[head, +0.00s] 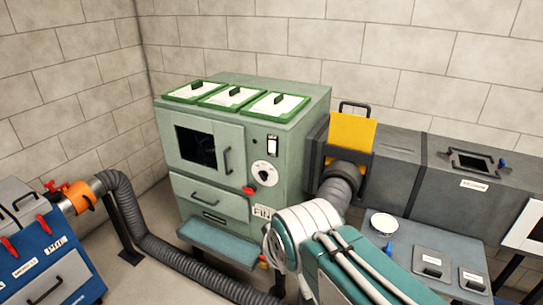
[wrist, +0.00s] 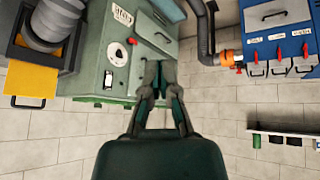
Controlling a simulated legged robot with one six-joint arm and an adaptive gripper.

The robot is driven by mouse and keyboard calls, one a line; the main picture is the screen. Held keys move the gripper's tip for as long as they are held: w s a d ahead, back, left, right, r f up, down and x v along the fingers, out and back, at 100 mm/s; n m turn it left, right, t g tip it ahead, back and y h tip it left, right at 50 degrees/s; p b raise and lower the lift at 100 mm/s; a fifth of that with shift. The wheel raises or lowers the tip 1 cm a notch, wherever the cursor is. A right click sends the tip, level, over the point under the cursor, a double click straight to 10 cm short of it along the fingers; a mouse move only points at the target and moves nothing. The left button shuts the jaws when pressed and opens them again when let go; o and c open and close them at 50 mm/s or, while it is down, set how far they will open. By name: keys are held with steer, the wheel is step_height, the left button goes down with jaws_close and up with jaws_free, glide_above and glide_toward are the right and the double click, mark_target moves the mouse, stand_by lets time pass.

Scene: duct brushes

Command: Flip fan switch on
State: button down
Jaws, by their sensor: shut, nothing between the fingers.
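The green cabinet (head: 285,110) stands against the back wall with a dark window (head: 195,148) at its front left. A small black-and-white rocker switch (head: 272,143) sits at the front's upper right, above a white dial (head: 264,173) with a black knob. Its on/off position is too small to tell. In the wrist view the cabinet is upside down, with the switch (wrist: 108,79) and dial (wrist: 116,54) left of my gripper (wrist: 158,66). My gripper is shut and empty, apart from the switch in the picture. I cannot make it out in the head view.
A red knob (head: 249,190) is below the dial. A yellow plate (head: 352,140) and grey duct (head: 405,155) stand right of the cabinet. A grey hose (head: 170,250) runs along the floor from the blue unit (head: 45,255) at left. A bowl (head: 384,223) sits on the right-hand bench.

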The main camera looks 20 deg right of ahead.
steer(key=w+d+f+n+t+h, duration=0.1)
steer(key=w+d+n+t, duration=0.2)
steer(key=w, duration=0.8)
steer(key=w+d+n+t+h, duration=0.15)
steer(key=w+d+n, duration=0.35)
steer(key=w, duration=0.6)
steer(key=w+d+f+n+t+y, duration=0.1)
steer(key=w+d+f+n+t, duration=0.4)
steer(key=w+d+f, duration=0.3)
steer(key=w+n, duration=0.1)
steer(key=w, duration=0.2)
steer(key=shift+w+d+f+n+t, duration=0.15)
steer(key=shift+d+f+n+t, duration=0.1)
steer(key=shift+n+t, duration=0.1)
